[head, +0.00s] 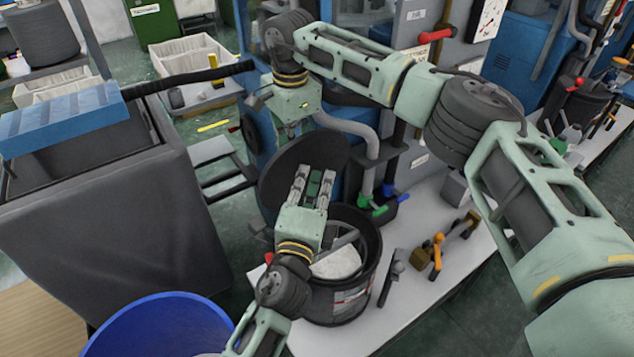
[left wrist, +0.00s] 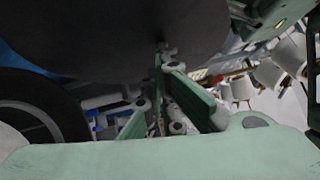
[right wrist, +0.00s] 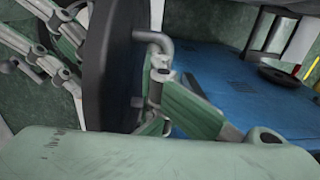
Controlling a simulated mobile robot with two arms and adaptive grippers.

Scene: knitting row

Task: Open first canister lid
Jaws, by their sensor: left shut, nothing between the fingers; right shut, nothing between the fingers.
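The canister (head: 372,285) is a dark round tub on the white bench, its top uncovered and pale material showing inside. Its dark round lid (head: 290,165) stands tilted up at the canister's back left. The lid fills the top of the left wrist view (left wrist: 110,40) and stands nearly edge-on in the right wrist view (right wrist: 108,65), with a grey handle (right wrist: 158,42) on one face. My left gripper (head: 316,175) is shut and empty, in front of the lid's inner side. My right gripper (right wrist: 165,100) is shut and empty, close to the handle side; I cannot tell whether it touches.
Hand tools with orange grips (head: 437,255) lie right of the canister on the bench (head: 440,295). A blue tub (head: 160,325) stands at front left, a large grey bin (head: 110,220) behind it. Pipes with green and blue valve handles (head: 385,205) rise behind the canister.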

